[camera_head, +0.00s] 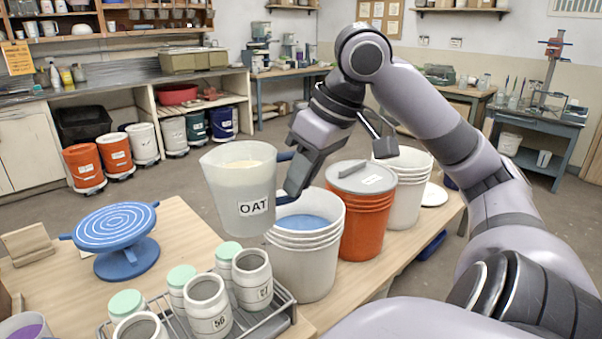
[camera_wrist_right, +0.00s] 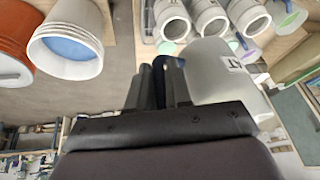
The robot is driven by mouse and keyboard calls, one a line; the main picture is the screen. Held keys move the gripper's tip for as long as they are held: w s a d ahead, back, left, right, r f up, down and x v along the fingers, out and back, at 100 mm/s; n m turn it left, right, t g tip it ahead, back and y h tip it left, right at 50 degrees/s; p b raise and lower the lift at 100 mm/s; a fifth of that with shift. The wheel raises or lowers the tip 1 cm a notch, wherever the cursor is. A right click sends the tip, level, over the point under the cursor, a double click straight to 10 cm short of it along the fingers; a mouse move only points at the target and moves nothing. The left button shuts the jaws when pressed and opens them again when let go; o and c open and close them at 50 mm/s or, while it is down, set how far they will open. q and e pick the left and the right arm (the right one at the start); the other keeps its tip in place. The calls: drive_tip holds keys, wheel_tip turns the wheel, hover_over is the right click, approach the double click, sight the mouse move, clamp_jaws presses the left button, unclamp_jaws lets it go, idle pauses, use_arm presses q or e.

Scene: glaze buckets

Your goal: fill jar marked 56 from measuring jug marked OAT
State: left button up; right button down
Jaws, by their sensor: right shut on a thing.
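The measuring jug marked OAT (camera_head: 240,195) is a translucent jug with cream liquid showing inside. It is upright, raised above the table at the left of the bucket with blue glaze. My right gripper (camera_head: 293,186) is shut on its dark blue handle, which the fingers partly hide. In the right wrist view the jug (camera_wrist_right: 222,82) is beside the gripper fingers (camera_wrist_right: 165,85). The jar marked 56 (camera_head: 208,312) is grey-white, open and upright on the wire rack, below and left of the jug. Its inside looks empty. My left gripper is out of view.
The wire rack (camera_head: 278,297) holds other jars, some with green lids. A white bucket with blue glaze (camera_head: 303,268), a lidded orange bucket (camera_head: 366,225) and another white bucket (camera_head: 408,205) stand right of the jug. A blue banding wheel (camera_head: 125,258) stands left.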

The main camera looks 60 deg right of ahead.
drive_tip(key=g+h+p, duration=0.1)
drive_tip(key=f+h+p, duration=0.1)
drive_tip(key=h, duration=0.1)
drive_tip(key=shift+s+d+f+n+g+p, duration=0.15)
drive_tip(key=shift+d+n+g+p, duration=0.15)
drive_tip(key=shift+d+g+p, duration=0.1)
idle(1.1)
idle(0.4)
